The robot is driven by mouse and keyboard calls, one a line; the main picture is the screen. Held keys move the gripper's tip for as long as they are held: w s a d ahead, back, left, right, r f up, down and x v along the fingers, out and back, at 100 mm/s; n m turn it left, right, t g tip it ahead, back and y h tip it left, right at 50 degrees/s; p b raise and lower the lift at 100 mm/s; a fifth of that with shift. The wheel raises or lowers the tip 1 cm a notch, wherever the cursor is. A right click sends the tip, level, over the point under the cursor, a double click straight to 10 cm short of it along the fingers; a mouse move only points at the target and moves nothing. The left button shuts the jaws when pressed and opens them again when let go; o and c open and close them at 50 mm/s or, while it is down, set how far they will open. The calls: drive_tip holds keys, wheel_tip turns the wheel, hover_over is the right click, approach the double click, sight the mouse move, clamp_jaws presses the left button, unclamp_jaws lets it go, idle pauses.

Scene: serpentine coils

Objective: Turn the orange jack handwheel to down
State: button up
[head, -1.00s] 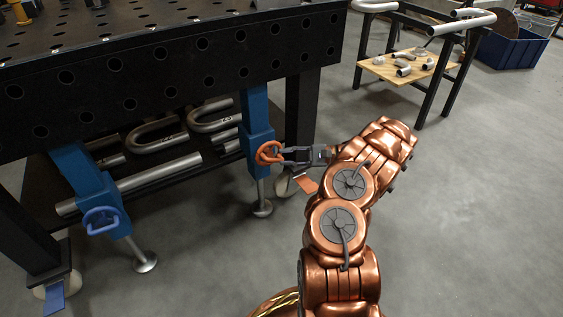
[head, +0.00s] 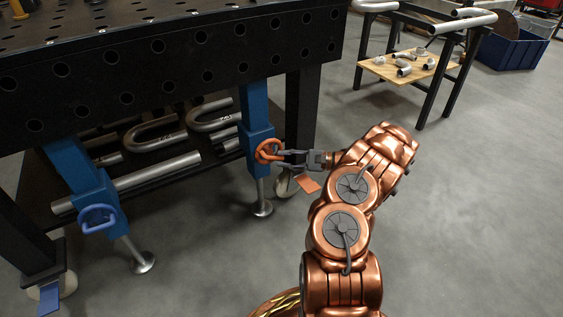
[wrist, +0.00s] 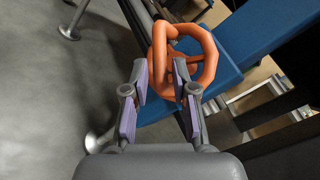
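The orange jack handwheel (head: 268,150) is on the side of the blue jack leg (head: 256,118) at the table's right end. My gripper (head: 282,154) reaches it from the right. In the wrist view the orange handwheel (wrist: 208,52) is just ahead, and one orange bar of it passes between the fingertips of my gripper (wrist: 160,72). The fingers are partly apart, with thin gaps seeming to show beside the bar. I see no clear grip on it. The far side of the wheel is partly hidden.
A second jack leg with a blue handwheel (head: 98,217) stands to the left. The perforated black table (head: 180,70) overhangs the jacks, with bent metal pipes (head: 155,135) on its lower shelf. A caster with an orange pedal (head: 307,184) is close below my gripper.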

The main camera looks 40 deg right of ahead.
drive_tip(key=shift+w+a, duration=0.4)
drive_tip(key=shift+a, duration=0.1)
drive_tip(key=shift+c, duration=0.3)
clamp_jaws()
